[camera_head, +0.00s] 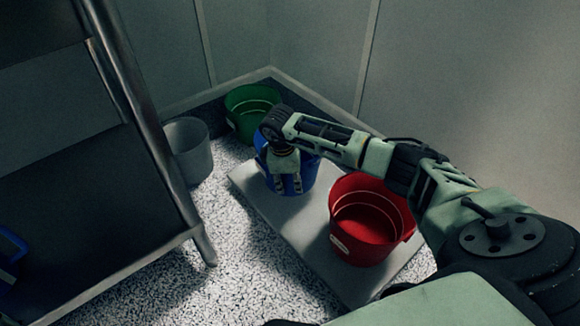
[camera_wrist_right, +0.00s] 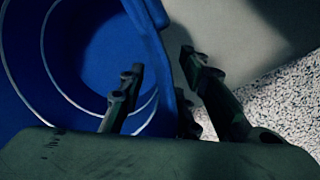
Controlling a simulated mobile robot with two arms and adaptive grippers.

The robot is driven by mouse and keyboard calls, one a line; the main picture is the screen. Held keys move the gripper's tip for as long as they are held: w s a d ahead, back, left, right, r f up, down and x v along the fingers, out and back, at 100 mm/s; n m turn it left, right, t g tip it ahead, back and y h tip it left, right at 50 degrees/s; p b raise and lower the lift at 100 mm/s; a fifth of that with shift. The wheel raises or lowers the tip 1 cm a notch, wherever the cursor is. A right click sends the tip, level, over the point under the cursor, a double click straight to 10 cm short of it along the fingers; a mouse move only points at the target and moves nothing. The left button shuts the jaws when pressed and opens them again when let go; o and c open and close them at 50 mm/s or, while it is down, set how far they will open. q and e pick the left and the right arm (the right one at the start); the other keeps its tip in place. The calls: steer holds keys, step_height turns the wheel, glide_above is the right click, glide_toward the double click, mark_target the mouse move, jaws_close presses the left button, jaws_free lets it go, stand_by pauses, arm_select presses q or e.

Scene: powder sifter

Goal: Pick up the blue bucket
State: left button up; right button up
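The blue bucket (camera_head: 309,172) stands on a pale grey slab between the green and red buckets, partly hidden by my right arm. My right gripper (camera_head: 286,184) points down at its near side. In the right wrist view, the blue bucket (camera_wrist_right: 90,50) fills the left, with white rings inside. My right gripper (camera_wrist_right: 162,60) is open there, with one finger inside the bucket and the others outside its rim. A gap shows between the inner finger and the wall. My left gripper is not in view.
The red bucket (camera_head: 367,222) stands close in front on the slab (camera_head: 285,232). A green bucket (camera_head: 250,108) is behind and a grey bucket (camera_head: 188,150) to the left. Walls close off the back and right. A metal shelf rack (camera_head: 150,140) stands left; speckled floor (camera_head: 225,270) lies clear between.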

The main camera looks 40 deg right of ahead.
jaws_close()
stand_by(0.3)
stand_by(0.3)
